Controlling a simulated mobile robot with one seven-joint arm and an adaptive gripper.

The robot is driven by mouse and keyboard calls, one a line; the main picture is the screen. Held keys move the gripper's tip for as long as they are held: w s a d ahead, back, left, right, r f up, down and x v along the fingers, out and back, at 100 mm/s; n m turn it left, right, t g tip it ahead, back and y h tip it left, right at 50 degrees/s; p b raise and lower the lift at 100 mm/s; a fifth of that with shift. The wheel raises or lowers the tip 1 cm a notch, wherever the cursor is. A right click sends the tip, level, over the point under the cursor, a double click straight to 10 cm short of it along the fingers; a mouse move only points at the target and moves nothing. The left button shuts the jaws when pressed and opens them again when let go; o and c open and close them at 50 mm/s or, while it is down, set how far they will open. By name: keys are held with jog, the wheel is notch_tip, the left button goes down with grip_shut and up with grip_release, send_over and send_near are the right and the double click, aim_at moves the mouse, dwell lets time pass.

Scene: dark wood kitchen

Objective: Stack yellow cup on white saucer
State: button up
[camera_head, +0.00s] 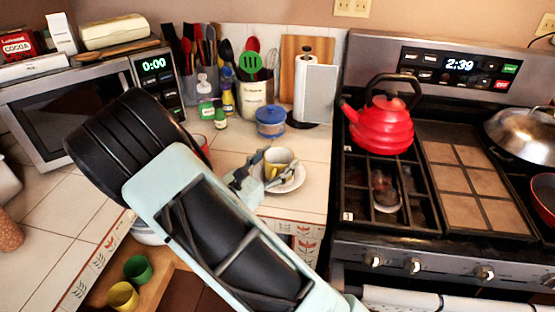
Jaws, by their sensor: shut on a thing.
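A yellow cup (277,160) with a pale inside is at the far end of my arm, in the middle of the view. My gripper (262,168) is shut on its left side. The white saucer (291,184) lies on the tiled counter directly under the cup as seen here. Whether the cup touches the saucer or is slightly above it, I cannot tell. My gripper covers the left part of the saucer and some of the cup.
A blue-lidded jar (270,122) and a paper towel holder (315,92) stand behind the cup. The stove with a red kettle (383,122) is to the right. A microwave (75,105) is at left.

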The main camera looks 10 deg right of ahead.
jog(key=shift+f+b, duration=0.3)
jog(key=shift+f, duration=0.1)
jog(key=o, duration=1.3)
jog(key=shift+o, duration=0.2)
jog(key=shift+r+p, duration=0.45)
jog(key=shift+r, duration=0.15)
jog(key=b+v, duration=0.1)
jog(key=v, duration=1.1)
jog(key=shift+f, duration=0.15)
jog(key=shift+d, duration=0.1)
